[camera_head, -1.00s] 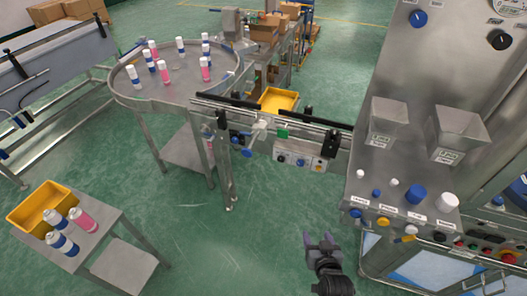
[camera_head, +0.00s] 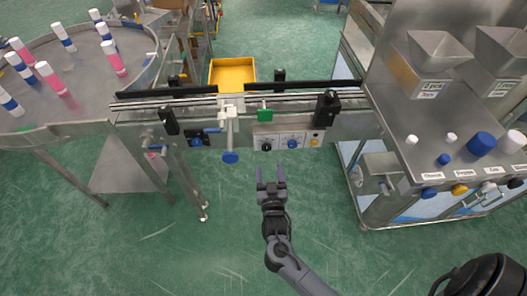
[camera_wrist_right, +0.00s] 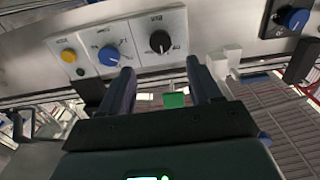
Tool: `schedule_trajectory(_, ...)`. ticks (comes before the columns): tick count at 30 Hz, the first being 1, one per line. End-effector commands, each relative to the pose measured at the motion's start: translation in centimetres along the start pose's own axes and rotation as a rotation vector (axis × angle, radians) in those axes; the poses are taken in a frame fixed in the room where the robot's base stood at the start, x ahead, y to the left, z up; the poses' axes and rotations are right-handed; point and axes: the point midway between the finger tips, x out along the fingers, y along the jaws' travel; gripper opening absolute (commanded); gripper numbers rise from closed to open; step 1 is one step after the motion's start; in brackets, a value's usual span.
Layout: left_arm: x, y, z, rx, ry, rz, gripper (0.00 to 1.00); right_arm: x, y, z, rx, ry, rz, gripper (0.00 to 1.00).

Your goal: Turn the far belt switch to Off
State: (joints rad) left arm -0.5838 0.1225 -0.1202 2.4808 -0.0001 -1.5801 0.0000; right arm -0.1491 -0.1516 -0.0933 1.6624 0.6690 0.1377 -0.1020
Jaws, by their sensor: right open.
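A grey control panel (camera_head: 285,142) hangs on the front of the conveyor. It carries a black knob (camera_head: 266,147), a blue knob (camera_head: 292,144) and a yellow button (camera_head: 314,141). In the right wrist view, the black knob (camera_wrist_right: 160,41) and blue knob (camera_wrist_right: 109,56) lie just beyond the fingers. Their labels are too small to read, so I cannot tell which is the far belt switch. My right gripper (camera_head: 270,175) is open and empty, in front of the panel and apart from it. In its wrist view the open fingers (camera_wrist_right: 161,76) point towards the panel. My left gripper is out of view.
Another blue knob (camera_head: 196,143) sits on a dark box left of the panel. A blue-ended handle (camera_head: 230,157) sticks out beside it. A round table (camera_head: 90,105) with cans stands at left. A steel machine (camera_head: 400,150) with hoppers stands at right. Green floor is clear below.

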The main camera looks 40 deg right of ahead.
Motion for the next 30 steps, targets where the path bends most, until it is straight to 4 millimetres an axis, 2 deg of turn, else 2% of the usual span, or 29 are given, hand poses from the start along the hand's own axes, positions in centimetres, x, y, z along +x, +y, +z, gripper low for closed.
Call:
schedule_trajectory(9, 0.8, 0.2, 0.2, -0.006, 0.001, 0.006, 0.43, 5.3, -0.1, 0.0, 0.001, 0.001, -0.001, 0.63)
schedule_trajectory(15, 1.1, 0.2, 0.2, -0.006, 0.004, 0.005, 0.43, 7.5, -0.1, 0.0, 0.002, 0.0, -0.002, 0.63)
schedule_trajectory(21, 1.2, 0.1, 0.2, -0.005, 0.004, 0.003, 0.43, 8.4, -0.1, 0.0, 0.001, -0.001, -0.002, 0.63)
schedule_trajectory(29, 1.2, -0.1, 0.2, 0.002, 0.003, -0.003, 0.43, 8.5, -0.1, 0.0, 0.002, -0.002, -0.002, 0.63)
schedule_trajectory(30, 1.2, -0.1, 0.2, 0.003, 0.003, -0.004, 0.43, 8.5, -0.1, 0.0, 0.002, -0.002, -0.002, 0.6)
